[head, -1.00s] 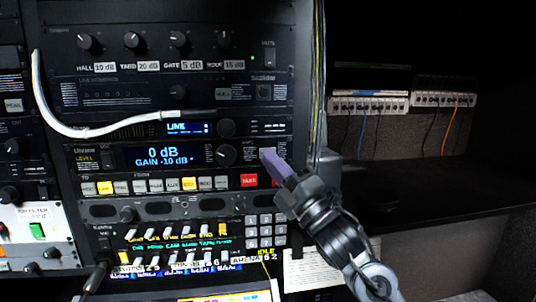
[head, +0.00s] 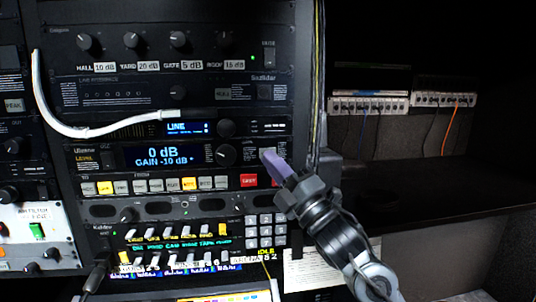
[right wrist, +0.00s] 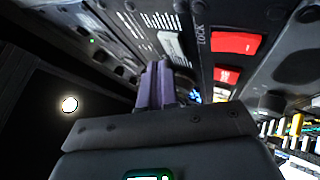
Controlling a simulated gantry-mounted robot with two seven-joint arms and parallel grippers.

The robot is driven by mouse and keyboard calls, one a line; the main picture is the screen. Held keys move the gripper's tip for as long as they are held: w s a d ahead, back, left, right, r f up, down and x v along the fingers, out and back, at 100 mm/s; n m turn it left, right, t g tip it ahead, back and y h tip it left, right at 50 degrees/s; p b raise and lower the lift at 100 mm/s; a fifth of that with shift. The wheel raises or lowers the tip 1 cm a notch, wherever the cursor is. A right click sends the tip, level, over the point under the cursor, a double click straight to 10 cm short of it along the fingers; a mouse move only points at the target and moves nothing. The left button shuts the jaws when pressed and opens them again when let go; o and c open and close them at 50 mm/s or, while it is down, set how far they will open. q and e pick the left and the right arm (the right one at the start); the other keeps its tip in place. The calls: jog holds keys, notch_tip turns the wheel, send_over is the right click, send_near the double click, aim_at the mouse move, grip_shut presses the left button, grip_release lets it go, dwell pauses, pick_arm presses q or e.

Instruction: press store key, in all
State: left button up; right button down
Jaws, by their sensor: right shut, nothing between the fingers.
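The rack unit with the blue "0 dB GAIN -10 dB" display (head: 162,156) is upright in the head view. A small pale key near its right end (head: 268,151) is partly covered by my right gripper; I cannot read its label. In the right wrist view a light grey key (right wrist: 174,48) lies just beyond the purple fingertips, so close that I cannot tell whether they touch it. My right gripper (head: 270,157) is shut and empty, its tips at the panel; it also shows in the right wrist view (right wrist: 158,68). My left gripper is not in view.
Two red keys (right wrist: 236,42) sit right of the fingertips in the right wrist view. A round knob (head: 226,155) is left of the tips in the head view. A white cable (head: 110,130) loops across the rack's left. Thin cables (head: 318,90) hang along its right edge.

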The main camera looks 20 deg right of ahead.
jog(key=shift+w, duration=0.1)
jog(key=shift+w+d, duration=0.1)
jog(key=shift+w, duration=0.2)
dwell(0.7)
jog(key=shift+w, duration=0.35)
jog(key=shift+s, duration=0.15)
dwell(0.4)
jog(key=shift+s, duration=0.6)
